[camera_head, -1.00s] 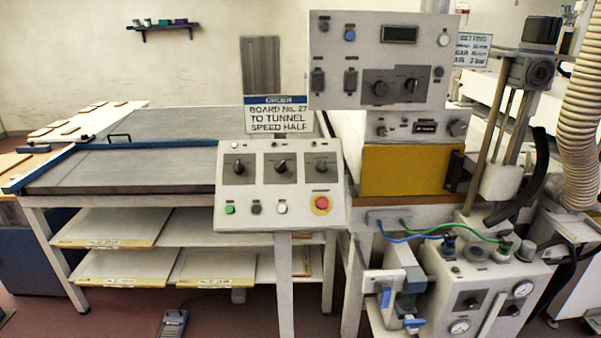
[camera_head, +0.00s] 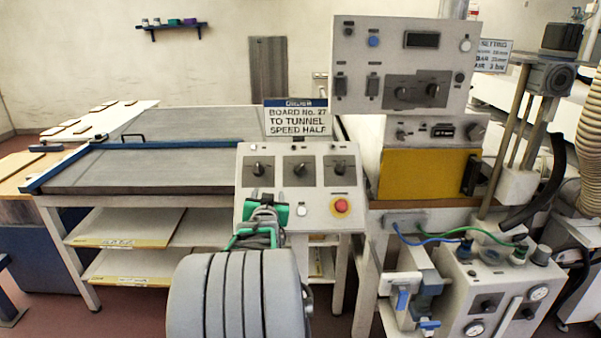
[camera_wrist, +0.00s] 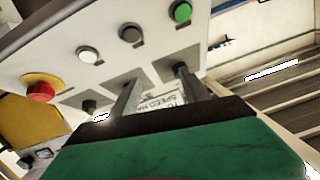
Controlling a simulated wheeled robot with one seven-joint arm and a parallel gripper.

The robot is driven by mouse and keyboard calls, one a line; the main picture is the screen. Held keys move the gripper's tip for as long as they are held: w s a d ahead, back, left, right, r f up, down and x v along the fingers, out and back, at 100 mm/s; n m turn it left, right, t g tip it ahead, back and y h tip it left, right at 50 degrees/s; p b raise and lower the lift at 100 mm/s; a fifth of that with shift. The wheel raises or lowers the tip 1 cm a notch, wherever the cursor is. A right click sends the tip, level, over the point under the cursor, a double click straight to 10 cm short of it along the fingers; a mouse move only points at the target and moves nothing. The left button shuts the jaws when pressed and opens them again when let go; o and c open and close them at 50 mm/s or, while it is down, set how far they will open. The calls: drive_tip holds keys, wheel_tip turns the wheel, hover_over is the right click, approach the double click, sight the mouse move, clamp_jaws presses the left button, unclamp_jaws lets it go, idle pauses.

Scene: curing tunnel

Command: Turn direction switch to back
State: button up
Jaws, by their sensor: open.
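A white control panel (camera_head: 325,205) on a pedestal carries a row of three black rotary switches: left (camera_head: 258,168), middle (camera_head: 300,169) and right (camera_head: 339,168). Their labels are too small to read, so I cannot tell which is the direction switch. My gripper (camera_head: 266,198) is in front of the panel's lower left, below the left and middle switches, and hides some buttons. In the wrist view my gripper (camera_wrist: 158,78) is open, with two grey fingers spread apart toward the switch row. The fingers overlap the left and middle switches there; contact cannot be told.
A red emergency stop (camera_head: 341,206) sits at the panel's lower right. The wrist view shows green (camera_wrist: 181,12), black (camera_wrist: 131,34) and white (camera_wrist: 87,55) buttons. An order sign (camera_head: 296,118) stands behind the panel. A taller panel (camera_head: 402,65) and yellow guard (camera_head: 425,174) stand to the right.

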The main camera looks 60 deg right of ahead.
sight(299, 171)
drive_tip(key=s+d+r+m+g+h, duration=0.1)
drive_tip(key=s+d+r+m+h, duration=0.1)
drive_tip(key=s+d, duration=0.35)
drive_tip(key=shift+h, duration=0.3)
drive_tip(key=x, duration=0.2)
drive_tip(key=p+x, duration=0.1)
drive_tip(key=x, duration=0.4)
drive_tip(key=shift+s+d+p, duration=0.2)
drive_tip(key=shift+s+p, duration=0.1)
drive_tip(key=shift+p, duration=0.1)
drive_tip(key=shift+r, duration=0.1)
drive_tip(key=shift+c, duration=0.5)
clamp_jaws()
